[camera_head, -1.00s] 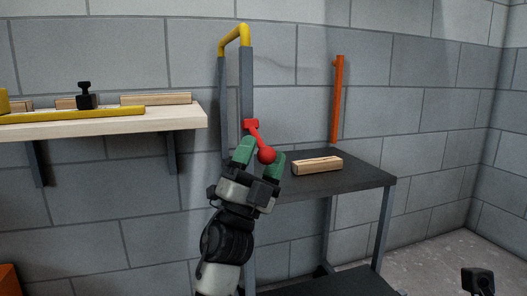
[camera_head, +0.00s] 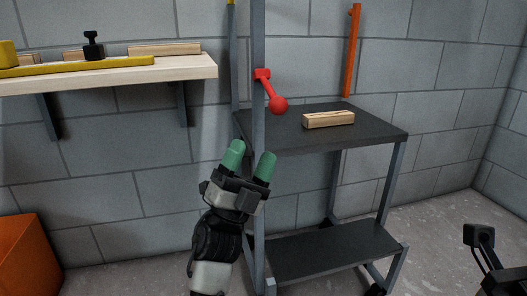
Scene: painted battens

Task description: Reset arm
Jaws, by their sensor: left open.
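My left gripper (camera_head: 250,163) is in the lower middle of the head view. Its two green fingertips point up and stand apart, with nothing between them. It is in front of the cart's grey upright, below and left of the red lever (camera_head: 268,88) with its round ball end, and is clear of it. Part of my right arm (camera_head: 480,240) shows at the lower right edge; its fingertips cannot be made out.
A dark two-level cart (camera_head: 375,136) bears a wooden block (camera_head: 328,120). An orange bar (camera_head: 352,50) is at the wall behind. A wooden shelf (camera_head: 190,70) at left holds battens and a black clamp (camera_head: 93,46). An orange box (camera_head: 25,255) stands lower left.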

